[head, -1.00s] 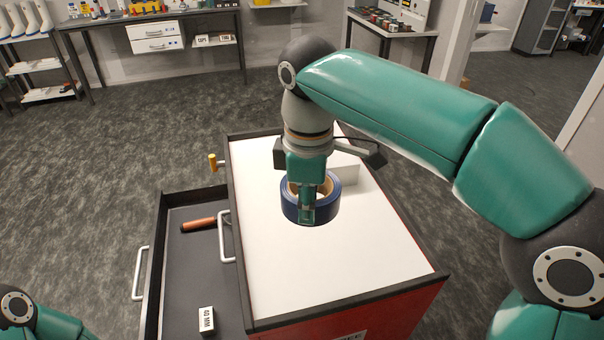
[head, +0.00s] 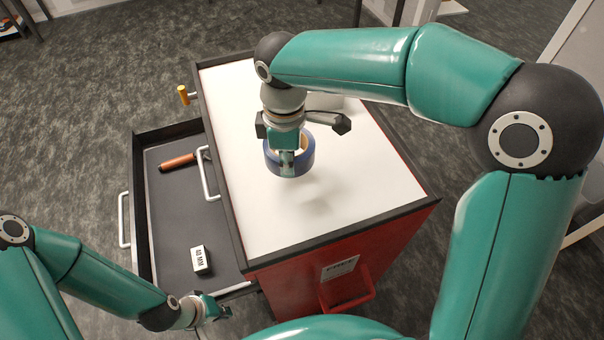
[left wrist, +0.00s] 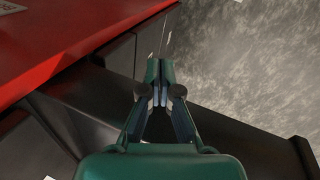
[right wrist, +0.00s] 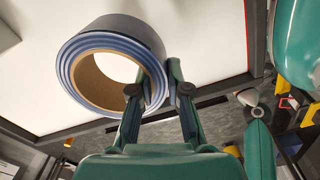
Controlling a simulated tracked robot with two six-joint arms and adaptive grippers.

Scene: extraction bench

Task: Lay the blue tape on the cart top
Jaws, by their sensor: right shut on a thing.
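The blue tape (head: 305,160) is a thick roll with a tan core. My right gripper (head: 288,165) is shut on its ring wall, one finger inside the hole and one outside; the right wrist view shows the same grip (right wrist: 160,85) on the tape (right wrist: 130,32). The tape hangs over the white cart top (head: 370,190), and a soft shadow lies apart from it on the surface, so it looks held above. My left gripper (head: 222,312) is low by the front of the open drawer; in the left wrist view its fingers (left wrist: 161,85) are together and empty.
An open drawer (head: 175,215) on the cart's left holds an orange-handled tool (head: 180,161) and a small labelled block (head: 201,260). A dark raised edge borders the cart top. The near half of the top is clear.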

